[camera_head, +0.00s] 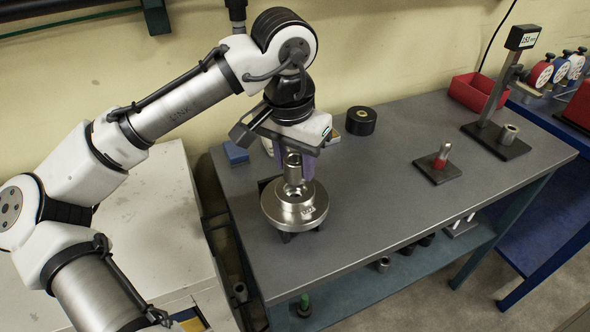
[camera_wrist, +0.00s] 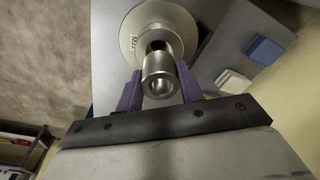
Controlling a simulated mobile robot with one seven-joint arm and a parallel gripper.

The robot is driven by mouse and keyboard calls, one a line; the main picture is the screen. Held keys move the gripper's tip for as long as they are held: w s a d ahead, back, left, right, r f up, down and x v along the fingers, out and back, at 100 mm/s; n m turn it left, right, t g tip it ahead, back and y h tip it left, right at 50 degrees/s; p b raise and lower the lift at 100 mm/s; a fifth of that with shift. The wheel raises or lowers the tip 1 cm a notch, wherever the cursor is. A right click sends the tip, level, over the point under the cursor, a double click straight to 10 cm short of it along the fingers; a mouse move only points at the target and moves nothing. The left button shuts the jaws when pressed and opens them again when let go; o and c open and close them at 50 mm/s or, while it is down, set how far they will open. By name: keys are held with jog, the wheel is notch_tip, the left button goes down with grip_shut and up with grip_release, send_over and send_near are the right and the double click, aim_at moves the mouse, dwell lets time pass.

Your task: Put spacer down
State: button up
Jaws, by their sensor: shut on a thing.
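The spacer (camera_head: 293,169), a short silvery metal cylinder with a bore, is upright between the purple fingers of my gripper (camera_head: 294,162). In the wrist view, my gripper (camera_wrist: 160,90) is shut on the spacer (camera_wrist: 158,75) from both sides. Directly below is a round steel flange (camera_head: 294,209) with a raised hub and markings on its rim. The flange also shows in the wrist view (camera_wrist: 133,28), behind the spacer. The spacer is lined up over the hub or close to it; I cannot tell whether they touch.
The grey bench top (camera_head: 390,210) is clear right of the flange. A black roll (camera_head: 361,121) and a blue block (camera_head: 235,153) sit near it.

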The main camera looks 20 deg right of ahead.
aim_at(295, 174)
jog(key=shift+f, duration=1.4)
jog(key=shift+f, duration=0.1)
jog(key=o, duration=1.2)
jog(key=r, duration=0.8)
jog(key=a+r, duration=0.1)
jog(key=r, duration=0.3)
jog(key=shift+s+a+r, duration=0.1)
jog(key=shift+s, duration=0.3)
